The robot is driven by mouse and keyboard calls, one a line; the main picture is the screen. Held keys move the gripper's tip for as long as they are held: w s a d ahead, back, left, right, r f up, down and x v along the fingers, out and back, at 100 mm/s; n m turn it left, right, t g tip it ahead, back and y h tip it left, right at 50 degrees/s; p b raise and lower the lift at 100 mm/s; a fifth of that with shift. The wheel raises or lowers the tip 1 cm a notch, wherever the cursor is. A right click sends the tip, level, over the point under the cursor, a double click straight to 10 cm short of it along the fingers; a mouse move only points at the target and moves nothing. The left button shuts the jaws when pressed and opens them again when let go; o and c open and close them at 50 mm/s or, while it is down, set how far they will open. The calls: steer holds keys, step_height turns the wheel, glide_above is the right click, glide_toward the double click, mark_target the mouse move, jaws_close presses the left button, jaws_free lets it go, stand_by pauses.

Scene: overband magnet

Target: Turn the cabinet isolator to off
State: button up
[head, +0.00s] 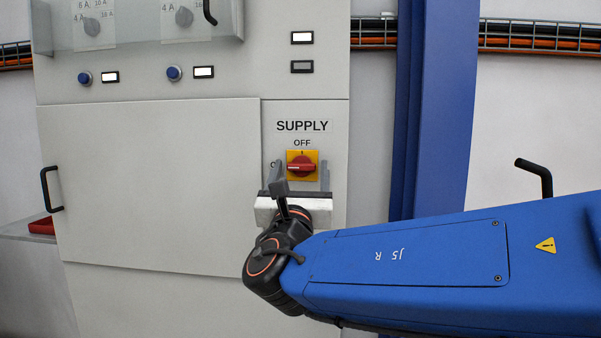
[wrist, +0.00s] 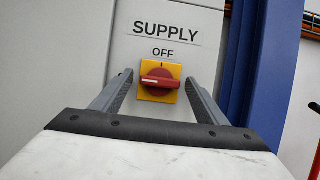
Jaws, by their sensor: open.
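The cabinet isolator (head: 301,166) is a red rotary knob on a yellow square plate, below the words SUPPLY and OFF on the grey cabinet (head: 160,180). In the wrist view the isolator (wrist: 160,83) shows its red handle lying about horizontal, with a white mark at its left end. The OFF label is above the plate, by a small tick at its top. My gripper (head: 299,176) is open in front of the knob. In the wrist view its two fingers (wrist: 160,90) stand left and right of the plate, with nothing between them but the view of the knob. Contact cannot be told.
A blue column (head: 435,100) stands right of the cabinet. Above are blue push buttons (head: 174,73), lit indicator windows (head: 302,38) and a clear cover (head: 140,30) over dials.

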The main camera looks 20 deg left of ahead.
steer(key=c, duration=1.1)
steer(key=shift+o, duration=0.2)
